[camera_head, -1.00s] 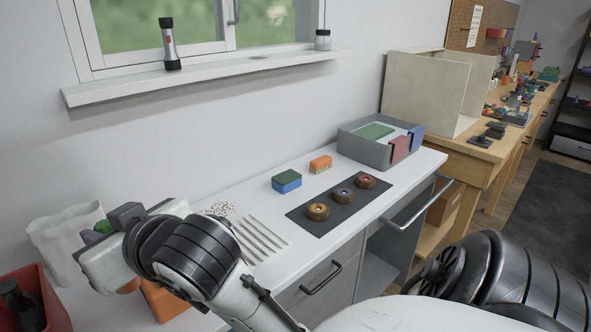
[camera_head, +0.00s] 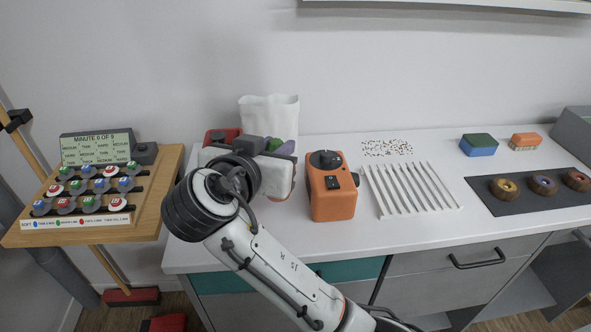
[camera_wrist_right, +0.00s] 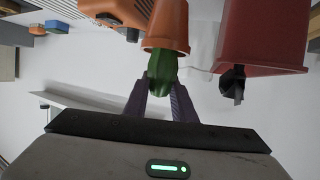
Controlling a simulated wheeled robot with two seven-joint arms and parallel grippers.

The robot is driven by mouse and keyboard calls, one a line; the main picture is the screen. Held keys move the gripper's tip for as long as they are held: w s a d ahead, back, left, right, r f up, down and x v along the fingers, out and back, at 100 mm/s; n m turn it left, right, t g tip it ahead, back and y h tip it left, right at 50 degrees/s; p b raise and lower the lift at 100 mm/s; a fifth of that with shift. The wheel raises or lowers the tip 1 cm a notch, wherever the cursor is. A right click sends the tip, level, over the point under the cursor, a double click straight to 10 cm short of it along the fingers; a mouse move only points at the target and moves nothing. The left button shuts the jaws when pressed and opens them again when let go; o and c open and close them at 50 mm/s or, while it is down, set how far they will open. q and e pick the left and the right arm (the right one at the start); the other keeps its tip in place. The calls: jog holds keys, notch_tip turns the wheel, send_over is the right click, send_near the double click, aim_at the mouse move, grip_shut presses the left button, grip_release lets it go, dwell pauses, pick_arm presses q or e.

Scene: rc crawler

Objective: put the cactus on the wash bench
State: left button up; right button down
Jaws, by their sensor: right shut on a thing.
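The cactus (camera_wrist_right: 162,72) is green and stands in an orange pot (camera_wrist_right: 168,28), seen upside down in the right wrist view. My right gripper (camera_wrist_right: 160,90) is shut on the green part, one finger on each side. In the head view my right gripper (camera_head: 280,149) is over the left part of the white wash bench (camera_head: 350,238), with a bit of the green cactus (camera_head: 273,145) showing. My wrist hides most of the pot there, and I cannot tell whether it touches the bench. My left gripper is not in view.
An orange device (camera_head: 332,198) stands close right of my gripper, with a slatted rack (camera_head: 412,188) beyond. A white bag (camera_head: 270,112) and a red bin (camera_head: 222,136) are behind. A wooden board with buttons (camera_head: 150,205) is at left.

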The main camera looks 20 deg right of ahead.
jog(key=shift+f, duration=3.6)
jog(key=c, duration=1.9)
grip_release()
jog(key=shift+f, duration=0.2)
jog(key=o, duration=0.4)
jog(key=shift+r, duration=0.2)
jog(key=v, duration=0.7)
jog(key=shift+s+a+b, duration=0.15)
jog(key=shift+s+b, duration=0.05)
jog(key=shift+b, duration=0.15)
